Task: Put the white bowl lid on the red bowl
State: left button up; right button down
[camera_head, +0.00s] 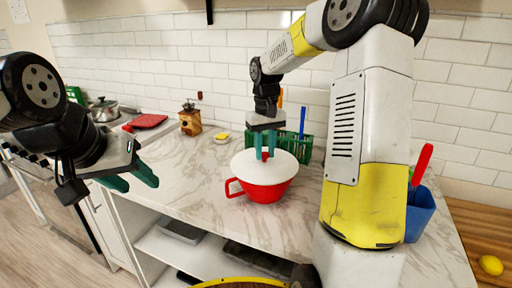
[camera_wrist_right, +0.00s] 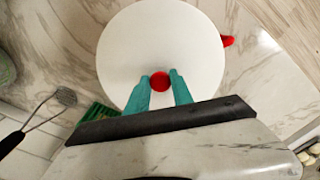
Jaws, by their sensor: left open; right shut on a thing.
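The red bowl (camera_head: 266,191) stands on the marble counter, with its handle (camera_head: 233,188) pointing left. The white bowl lid (camera_head: 249,166) lies over the bowl's top and hides its opening; I cannot tell whether it is fully seated. In the right wrist view the lid (camera_wrist_right: 150,50) is a large white disc with a red knob (camera_wrist_right: 160,80), and a bit of the red handle (camera_wrist_right: 228,41) shows past its edge. My right gripper (camera_head: 264,155) comes down from above, shut on the lid's knob. My left gripper (camera_head: 134,182) is open and empty, left of the counter.
A green basket (camera_head: 300,148) stands behind the bowl. A blue container (camera_head: 420,212) with a red-handled utensil is at the right. A wooden grinder (camera_head: 190,121), a small dish with a yellow item (camera_head: 222,137) and a pot (camera_head: 103,109) stand further left. Counter left of the bowl is clear.

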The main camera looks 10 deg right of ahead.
aim_at(265, 154)
jog(key=shift+f, duration=0.3)
jog(key=c, duration=1)
grip_release()
jog(key=shift+c, duration=0.2)
notch_tip(265, 154, up, 8)
jog(key=shift+f, duration=0.2)
jog(key=s+a+r+t+y, duration=0.1)
jog(key=s+t, duration=0.2)
jog(key=s, duration=0.9)
jog(key=s+a+r+m+t+y, duration=0.1)
jog(key=s+t, duration=0.2)
jog(key=s, duration=0.9)
jog(key=shift+r+m, duration=0.3)
jog(key=shift+r, duration=0.1)
